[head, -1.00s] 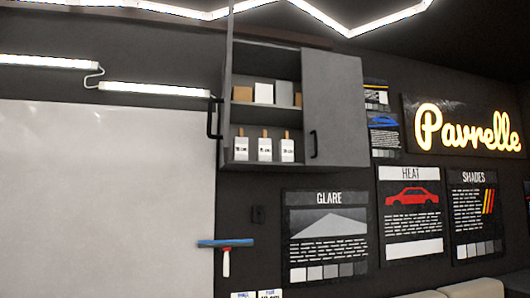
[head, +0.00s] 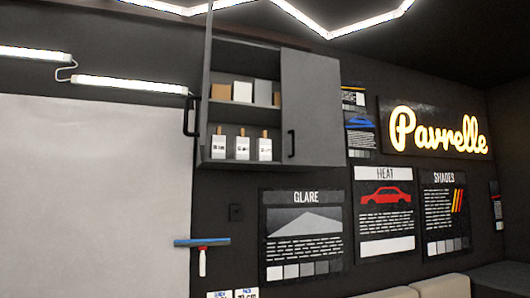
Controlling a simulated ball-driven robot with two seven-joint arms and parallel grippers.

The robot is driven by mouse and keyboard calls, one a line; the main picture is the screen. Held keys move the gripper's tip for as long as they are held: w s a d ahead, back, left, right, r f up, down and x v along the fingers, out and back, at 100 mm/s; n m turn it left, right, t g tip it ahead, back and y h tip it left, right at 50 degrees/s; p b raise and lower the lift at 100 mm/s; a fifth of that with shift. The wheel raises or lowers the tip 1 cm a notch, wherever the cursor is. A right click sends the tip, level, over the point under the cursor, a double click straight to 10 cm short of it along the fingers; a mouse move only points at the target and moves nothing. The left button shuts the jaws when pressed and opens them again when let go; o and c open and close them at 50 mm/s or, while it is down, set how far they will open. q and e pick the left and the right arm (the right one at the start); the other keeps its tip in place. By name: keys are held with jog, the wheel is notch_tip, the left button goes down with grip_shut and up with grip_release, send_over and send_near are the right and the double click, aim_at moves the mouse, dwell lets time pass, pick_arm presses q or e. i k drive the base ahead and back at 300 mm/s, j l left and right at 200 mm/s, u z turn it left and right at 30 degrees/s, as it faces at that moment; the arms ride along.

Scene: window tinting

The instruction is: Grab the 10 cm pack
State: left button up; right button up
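Three white packs with brown tops stand upright in a row on the lower shelf of the grey wall cabinet (head: 320,110): a left pack (head: 218,147), a middle pack (head: 242,147) and a right pack (head: 265,148). Each has a dark printed label, too small to read surely, so I cannot tell which is the 10 cm one. The cabinet's left side is open, its door (head: 203,90) swung out and seen nearly edge-on. The right half is covered by a shut door with a black handle. Neither of my grippers is in view.
Brown and white boxes (head: 242,91) stand on the upper shelf. A blue squeegee (head: 202,243) hangs below the cabinet. Wall posters, including the GLARE poster (head: 304,235), are right of it. A pale seat (head: 445,287) lies along the bottom right.

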aim_at(218, 141)
jog(key=i+z, duration=0.35)
jog(key=i, duration=0.75)
